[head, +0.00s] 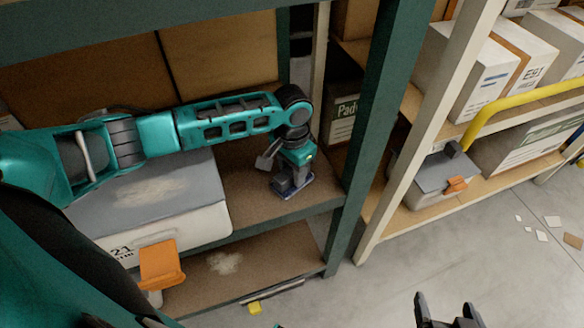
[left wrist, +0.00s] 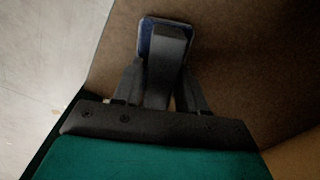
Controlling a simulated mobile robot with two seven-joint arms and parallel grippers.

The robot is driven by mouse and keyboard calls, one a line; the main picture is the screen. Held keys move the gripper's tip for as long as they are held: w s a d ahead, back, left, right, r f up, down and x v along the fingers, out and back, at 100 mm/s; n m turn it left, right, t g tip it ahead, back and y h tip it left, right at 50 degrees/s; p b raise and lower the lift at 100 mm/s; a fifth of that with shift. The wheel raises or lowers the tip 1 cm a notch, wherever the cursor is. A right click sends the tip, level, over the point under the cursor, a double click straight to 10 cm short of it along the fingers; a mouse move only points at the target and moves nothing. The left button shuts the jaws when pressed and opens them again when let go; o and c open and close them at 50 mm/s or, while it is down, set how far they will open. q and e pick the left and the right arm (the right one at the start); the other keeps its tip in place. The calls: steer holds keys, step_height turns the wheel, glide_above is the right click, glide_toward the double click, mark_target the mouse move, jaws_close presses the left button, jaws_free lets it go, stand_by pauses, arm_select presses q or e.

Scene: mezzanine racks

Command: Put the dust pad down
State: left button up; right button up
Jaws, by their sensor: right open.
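The dust pad (head: 296,192) is a small blue-grey pad with a dark grip block. It sits low over the right end of the middle shelf (head: 250,180), near the front edge; I cannot tell if it touches the board. My left gripper (head: 291,178) points down onto it. In the left wrist view the pad (left wrist: 144,38) shows beyond the fingers, and my left gripper (left wrist: 160,88) is shut on its grip block. My right gripper (head: 447,312) is open and empty at the bottom of the head view, over the floor.
A grey-lidded bin (head: 215,222) with a pale dusty patch and an orange latch (head: 160,265) stands left on the shelf. A green rack post (head: 375,110) rises just right of the pad. The lower shelf (head: 290,245) has another pale patch.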

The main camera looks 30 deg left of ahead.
arm_select(q)
steer(key=o, duration=0.3)
